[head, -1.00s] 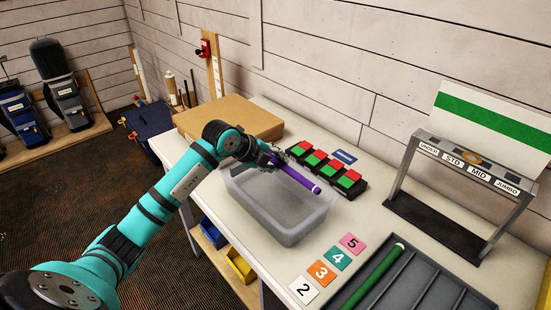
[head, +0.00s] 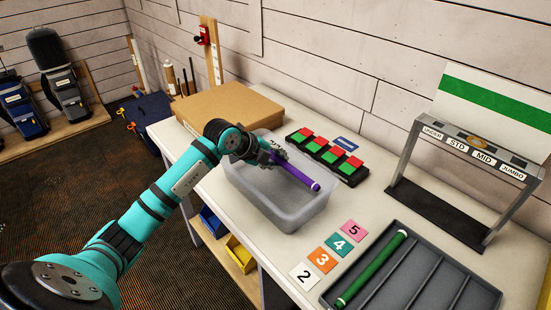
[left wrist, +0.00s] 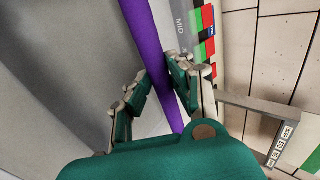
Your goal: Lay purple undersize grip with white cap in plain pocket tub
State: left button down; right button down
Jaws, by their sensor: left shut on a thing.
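A purple grip (head: 298,173) with a white cap at its right end is held by my left gripper (head: 268,157) over the plain grey tub (head: 285,220). The gripper is shut around the grip near its left end. The grip slants down to the right, its capped end near the tub's far right rim. I cannot tell how far above the tub floor it is. In the left wrist view the purple grip (left wrist: 168,60) runs between the two fingers (left wrist: 160,95). My right gripper is not in view.
A cardboard box (head: 228,108) stands behind the tub. A row of red and green blocks (head: 327,152) lies along its far right side. Number cards (head: 322,260) and a grey divided tray (head: 415,275) with a green grip (head: 372,268) are at front right. A sizing stand (head: 465,165) stands at right.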

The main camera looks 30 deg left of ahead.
pick_arm(q)
jog(key=c, duration=1.1)
grip_release()
jog(key=shift+r, duration=0.15)
notch_tip(320, 180, up, 10)
jog(key=p, duration=0.8)
dwell(0.4)
